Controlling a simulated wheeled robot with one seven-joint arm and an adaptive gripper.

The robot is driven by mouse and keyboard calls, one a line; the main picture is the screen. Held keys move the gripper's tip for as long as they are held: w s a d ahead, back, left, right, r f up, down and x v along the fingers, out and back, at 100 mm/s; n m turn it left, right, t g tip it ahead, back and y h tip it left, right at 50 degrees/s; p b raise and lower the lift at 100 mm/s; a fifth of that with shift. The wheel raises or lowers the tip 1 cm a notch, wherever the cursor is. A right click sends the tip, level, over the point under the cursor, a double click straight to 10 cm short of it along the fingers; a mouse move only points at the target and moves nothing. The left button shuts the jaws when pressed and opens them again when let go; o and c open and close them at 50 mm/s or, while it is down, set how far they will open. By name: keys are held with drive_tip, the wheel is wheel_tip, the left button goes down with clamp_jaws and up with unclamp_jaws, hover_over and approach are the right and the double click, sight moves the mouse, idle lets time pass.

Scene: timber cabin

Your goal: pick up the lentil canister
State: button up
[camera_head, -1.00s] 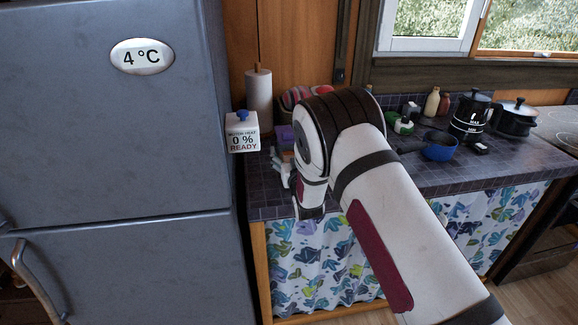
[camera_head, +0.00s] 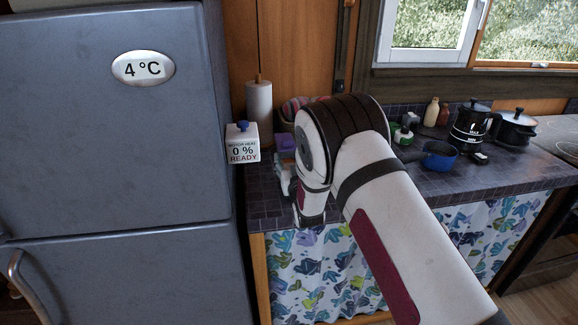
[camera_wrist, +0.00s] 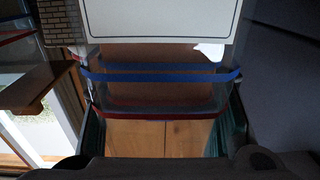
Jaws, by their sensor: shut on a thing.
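My gripper (camera_wrist: 160,128) is shut on a clear-walled container (camera_wrist: 150,92), which I take to be the lentil canister. In the wrist view it has a white label, a blue band and a red band, and it fills the space between the dark green finger pads. Wooden boards show below it. In the head view my gripper (camera_head: 287,180) is at the left end of the counter, mostly behind my arm. I cannot make out the canister clearly there, nor tell whether it touches the counter.
The grey fridge (camera_head: 110,150) stands close on the left. A paper towel roll (camera_head: 259,106) and a purple item (camera_head: 285,140) stand behind my gripper. A blue pan (camera_head: 440,157) and black kettle (camera_head: 470,127) are to the right.

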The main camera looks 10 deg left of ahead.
drive_tip(key=s+d+r, duration=0.4)
drive_tip(key=s+d, duration=0.5)
drive_tip(key=s, duration=0.4)
idle(0.9)
drive_tip(key=shift+d, duration=0.1)
